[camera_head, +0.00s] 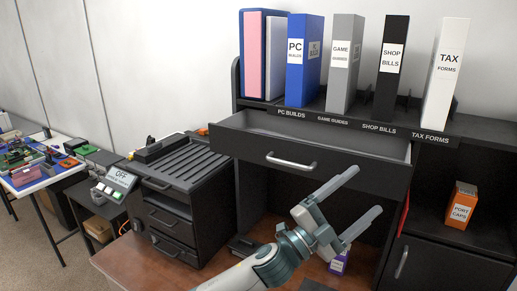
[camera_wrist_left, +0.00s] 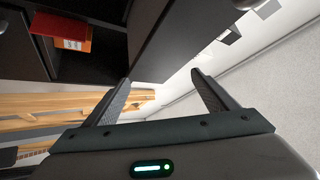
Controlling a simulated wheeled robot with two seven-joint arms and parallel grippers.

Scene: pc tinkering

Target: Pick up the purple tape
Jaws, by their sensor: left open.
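My left gripper (camera_head: 362,194) is open and empty in the head view, in front of the desk's pulled-out drawer and the dark space below it. Its two fingers point up and to the right. The left wrist view also shows the open fingers (camera_wrist_left: 160,82), with nothing between them. A small purple item with a white label (camera_head: 338,266) stands on the wooden desktop, below and behind the gripper and partly hidden by it. I cannot tell whether it is the purple tape. My right gripper is not in view.
The open drawer (camera_head: 292,161) juts out above the desktop (camera_head: 135,256). Labelled binders (camera_head: 343,65) stand on the shelf above. A black drawer unit (camera_head: 178,190) is at left. An orange box (camera_head: 461,204) sits in the right cubby. A cluttered side table (camera_head: 50,180) is far left.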

